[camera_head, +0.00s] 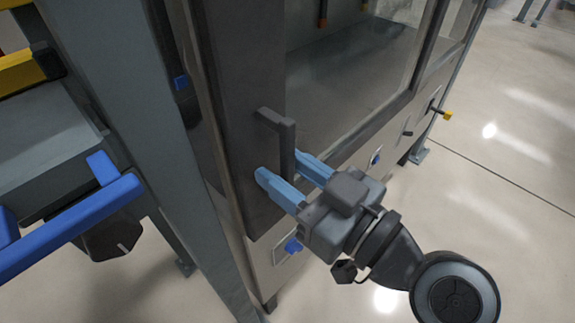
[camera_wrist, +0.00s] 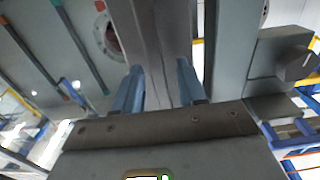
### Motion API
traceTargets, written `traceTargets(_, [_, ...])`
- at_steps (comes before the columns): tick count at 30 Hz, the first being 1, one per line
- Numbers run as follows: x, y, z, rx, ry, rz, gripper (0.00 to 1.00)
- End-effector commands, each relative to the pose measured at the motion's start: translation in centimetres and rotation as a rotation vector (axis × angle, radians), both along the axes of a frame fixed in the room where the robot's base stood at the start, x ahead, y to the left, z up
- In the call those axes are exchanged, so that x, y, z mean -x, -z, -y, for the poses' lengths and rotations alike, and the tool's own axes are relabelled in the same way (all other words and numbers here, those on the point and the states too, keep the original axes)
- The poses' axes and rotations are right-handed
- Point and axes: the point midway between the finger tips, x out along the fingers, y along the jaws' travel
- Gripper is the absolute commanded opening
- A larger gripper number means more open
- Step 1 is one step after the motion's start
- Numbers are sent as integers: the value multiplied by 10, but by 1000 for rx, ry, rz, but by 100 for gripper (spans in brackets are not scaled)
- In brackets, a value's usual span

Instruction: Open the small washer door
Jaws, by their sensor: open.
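The washer door is a dark grey panel (camera_head: 240,70) with a glass window (camera_head: 335,100). It looks closed in the head view. A dark upright bar handle (camera_head: 287,148) sticks out from it near its lower part. My gripper (camera_head: 281,164) is at the lower end of the handle with its two light blue fingers open. One finger shows on each side of the handle, and contact cannot be told. In the wrist view my fingers (camera_wrist: 157,82) are apart, with a grey upright surface between and beyond them. I cannot tell there which part of it is the handle.
A grey post (camera_head: 130,110) stands left of the washer, close to a blue rail (camera_head: 70,225) and a yellow part (camera_head: 20,72). A yellow-tipped knob (camera_head: 446,115) sticks out farther right. The floor (camera_head: 500,190) at the right is clear.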

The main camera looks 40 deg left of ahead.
Motion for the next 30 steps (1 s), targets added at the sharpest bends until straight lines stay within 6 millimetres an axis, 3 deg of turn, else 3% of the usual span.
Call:
traceTargets(8, [0, 1, -3, 0, 0, 0, 40])
traceTargets(21, [0, 1, -2, 1, 1, 0, 0])
traceTargets(30, [0, 1, -2, 1, 1, 0, 0])
